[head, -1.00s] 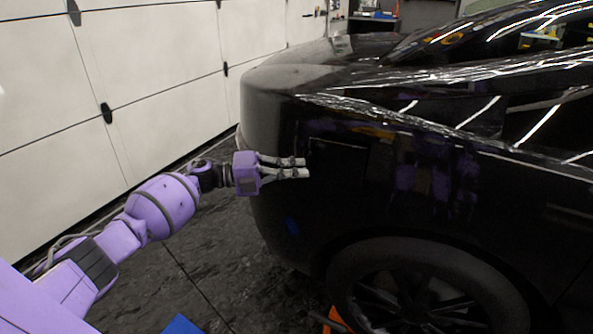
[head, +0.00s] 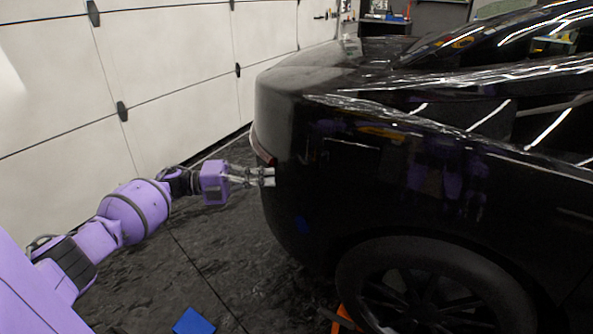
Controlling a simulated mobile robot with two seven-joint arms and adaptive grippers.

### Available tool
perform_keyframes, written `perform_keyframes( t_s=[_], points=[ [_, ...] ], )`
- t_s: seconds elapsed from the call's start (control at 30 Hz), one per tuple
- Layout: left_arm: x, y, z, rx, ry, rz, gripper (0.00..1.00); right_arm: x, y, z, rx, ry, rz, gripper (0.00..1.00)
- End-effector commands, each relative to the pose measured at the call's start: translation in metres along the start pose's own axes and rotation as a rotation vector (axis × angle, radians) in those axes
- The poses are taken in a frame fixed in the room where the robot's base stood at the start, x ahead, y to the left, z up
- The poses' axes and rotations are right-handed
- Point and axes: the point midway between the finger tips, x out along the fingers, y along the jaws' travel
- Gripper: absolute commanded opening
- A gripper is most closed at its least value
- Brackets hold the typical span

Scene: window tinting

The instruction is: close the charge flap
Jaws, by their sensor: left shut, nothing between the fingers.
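The black car (head: 300,120) fills the right half of the head view, its rear corner toward my left arm. A faint outlined panel with a thin edge line, likely the charge flap (head: 347,152), shows on its side above and left of the wheel. It is too dark to tell how far it stands open. My left gripper (head: 268,177) is shut and empty, its fingertips at the rear corner of the car, left of and a little lower than that panel. I cannot tell whether the fingertips touch the body. My right gripper is not in view.
A rear wheel (head: 430,290) sits below the panel, with an orange object (head: 346,318) beside it. A blue object (head: 194,322) lies on the dark floor. A white panelled garage door (head: 170,80) stands at the left. The floor between door and car is open.

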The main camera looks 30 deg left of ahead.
Motion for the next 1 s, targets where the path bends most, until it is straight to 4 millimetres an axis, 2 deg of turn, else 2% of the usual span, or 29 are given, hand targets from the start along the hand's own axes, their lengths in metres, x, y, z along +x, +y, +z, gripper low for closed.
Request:
perform_keyframes(
  t_s=[0.07,0.1,0.17,0.3,0.43,0.5,0.6,0.67,0.8,0.9,1.0],
  points=[
    [0.009,0.018,-0.034,-0.064,0.028,-0.016,0.00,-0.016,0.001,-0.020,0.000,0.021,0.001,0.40],
    [0.018,0.029,-0.053,-0.091,0.037,-0.019,0.00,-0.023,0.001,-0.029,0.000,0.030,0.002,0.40],
    [0.035,0.048,-0.079,-0.089,0.019,-0.013,0.00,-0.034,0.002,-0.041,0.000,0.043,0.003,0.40],
    [0.085,0.077,-0.132,0.099,-0.108,0.028,0.00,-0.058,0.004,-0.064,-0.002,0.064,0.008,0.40],
    [0.120,0.073,-0.161,0.393,-0.285,0.103,0.00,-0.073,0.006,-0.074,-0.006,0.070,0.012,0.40],
    [0.132,0.059,-0.167,0.578,-0.397,0.165,0.00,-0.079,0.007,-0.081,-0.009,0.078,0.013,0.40],
    [0.134,0.030,-0.166,0.847,-0.566,0.290,0.00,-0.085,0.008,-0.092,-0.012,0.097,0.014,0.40],
    [0.129,0.013,-0.161,0.995,-0.660,0.383,0.00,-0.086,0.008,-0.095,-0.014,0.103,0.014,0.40],
    [0.103,-0.013,-0.140,1.278,-0.812,0.618,0.00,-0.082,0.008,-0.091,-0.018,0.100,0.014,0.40],
    [0.085,-0.016,-0.129,1.386,-0.854,0.754,0.00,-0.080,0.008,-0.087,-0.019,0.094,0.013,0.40],
    [0.079,-0.014,-0.124,1.431,-0.856,0.812,0.00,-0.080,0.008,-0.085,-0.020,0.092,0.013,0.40]
  ],
)
